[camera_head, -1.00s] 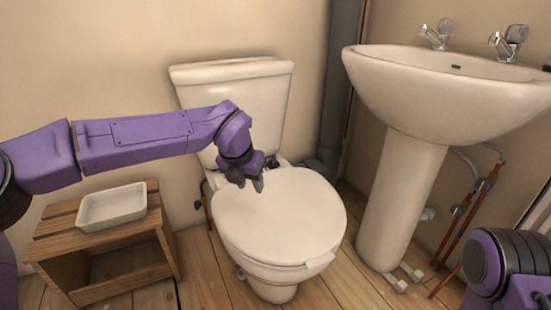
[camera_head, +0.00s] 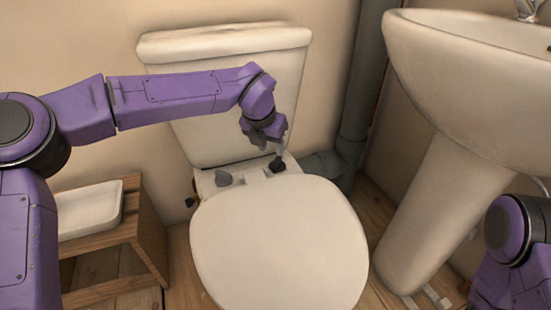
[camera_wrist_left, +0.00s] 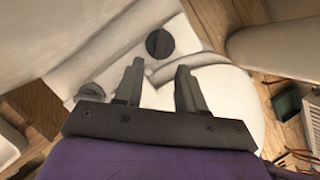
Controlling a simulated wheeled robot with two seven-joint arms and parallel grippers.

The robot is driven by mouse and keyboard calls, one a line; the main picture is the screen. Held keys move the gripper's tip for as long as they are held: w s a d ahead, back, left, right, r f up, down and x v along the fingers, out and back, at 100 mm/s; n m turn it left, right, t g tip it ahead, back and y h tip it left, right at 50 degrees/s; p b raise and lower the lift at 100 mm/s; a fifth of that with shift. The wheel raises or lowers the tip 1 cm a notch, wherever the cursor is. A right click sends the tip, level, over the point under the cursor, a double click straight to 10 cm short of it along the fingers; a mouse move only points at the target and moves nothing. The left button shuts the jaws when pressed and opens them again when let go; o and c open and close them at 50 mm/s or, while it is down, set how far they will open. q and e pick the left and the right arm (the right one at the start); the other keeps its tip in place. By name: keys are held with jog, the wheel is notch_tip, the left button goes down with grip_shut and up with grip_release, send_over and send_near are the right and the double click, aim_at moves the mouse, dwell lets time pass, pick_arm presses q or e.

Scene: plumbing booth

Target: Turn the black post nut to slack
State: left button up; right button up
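The black post nut (camera_head: 277,164) sits on the ledge behind the seat lid, right of centre. In the left wrist view it is a dark round knob (camera_wrist_left: 160,43), beyond my fingertips. A grey post nut (camera_head: 224,178) sits to its left on the ledge; it also shows in the left wrist view (camera_wrist_left: 90,91). My left gripper (camera_head: 271,147) points down just above the black nut. In the left wrist view its two fingers (camera_wrist_left: 160,68) are apart with nothing gripped between them. My right arm shows at the lower right; its gripper is out of view.
The closed toilet lid (camera_head: 280,245) lies in front of the nuts, and the cistern (camera_head: 210,120) rises behind. A grey pipe (camera_head: 362,90) and basin (camera_head: 470,80) stand to the right. A white tray (camera_head: 90,222) on a wooden stand (camera_head: 150,235) is at left.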

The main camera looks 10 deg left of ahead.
aim_at(276, 161)
pick_arm(q)
jog(key=b+x, duration=0.1)
jog(key=x, duration=0.4)
jog(key=shift+s+d+b, duration=0.1)
jog(key=shift+s+b, duration=0.05)
jog(key=shift+b, duration=0.25)
jog(key=shift+b+x, duration=0.35)
jog(key=shift+x, duration=0.6)
jog(key=shift+f, duration=0.1)
pick_arm(e)
jog(key=shift+n+h, duration=0.3)
jog(key=shift+n, duration=0.3)
jog(key=d+f, duration=0.2)
jog(key=f, duration=0.1)
jog(key=shift+w+d+f, duration=0.15)
jog(key=shift+d, duration=0.2)
pick_arm(q)
grip_shut()
pick_arm(e)
jog(key=shift+a, duration=0.1)
